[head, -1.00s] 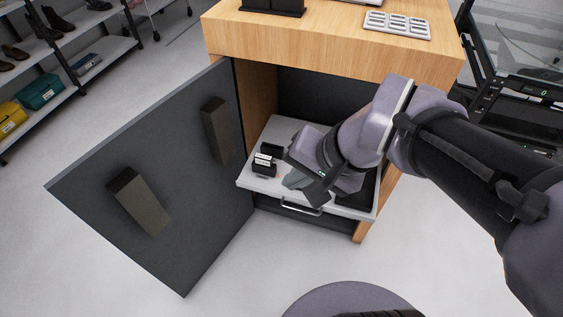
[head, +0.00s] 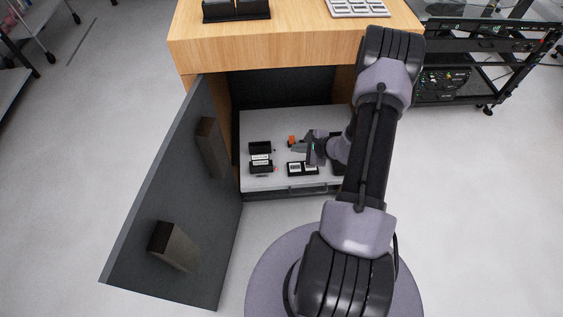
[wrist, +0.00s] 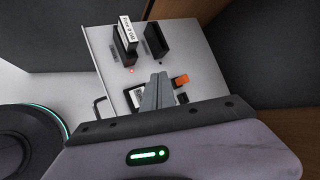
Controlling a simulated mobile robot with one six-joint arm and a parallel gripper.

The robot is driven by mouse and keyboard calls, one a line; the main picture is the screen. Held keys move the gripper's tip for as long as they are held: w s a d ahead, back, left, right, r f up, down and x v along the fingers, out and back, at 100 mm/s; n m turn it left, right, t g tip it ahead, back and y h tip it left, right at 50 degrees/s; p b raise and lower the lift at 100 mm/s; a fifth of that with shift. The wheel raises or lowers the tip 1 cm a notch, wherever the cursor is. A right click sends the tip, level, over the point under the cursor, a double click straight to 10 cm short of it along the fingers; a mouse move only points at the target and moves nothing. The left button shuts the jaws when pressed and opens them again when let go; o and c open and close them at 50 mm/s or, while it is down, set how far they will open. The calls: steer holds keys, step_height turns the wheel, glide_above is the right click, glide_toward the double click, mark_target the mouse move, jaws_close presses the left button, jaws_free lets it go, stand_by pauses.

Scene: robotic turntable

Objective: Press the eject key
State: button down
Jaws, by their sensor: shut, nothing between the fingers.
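An orange key (head: 292,139) stands out on the light grey pulled-out tray (head: 285,118) in the cabinet; no lettering shows on it. It also shows in the wrist view (wrist: 181,80). My gripper (head: 295,147) is shut and empty, low over the tray, its tips just in front of the orange key in the head view. In the wrist view my gripper (wrist: 157,77) has its tips left of the key, with a small gap in the picture. I cannot tell how high the tips are.
A black slot holder (wrist: 126,40) with a labelled cartridge stands beside another black slot (wrist: 157,42). A small red light (wrist: 131,71) glows near them. A dark box with white labels (head: 302,168) lies at the tray's front. The open cabinet door (head: 180,200) stands left; the wooden top (head: 290,45) overhangs.

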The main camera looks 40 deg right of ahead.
mark_target(297, 169)
steer(key=shift+s+d+f, duration=0.15)
steer(key=shift+f, duration=0.1)
step_height(297, 169, down, 8)
steer(key=b, duration=0.5)
steer(key=shift+f, duration=0.15)
steer(key=shift+f+b, duration=0.15)
steer(key=shift+b, duration=0.2)
stand_by(1.5)
steer(key=shift+f+b, duration=0.4)
steer(key=shift+b, duration=0.2)
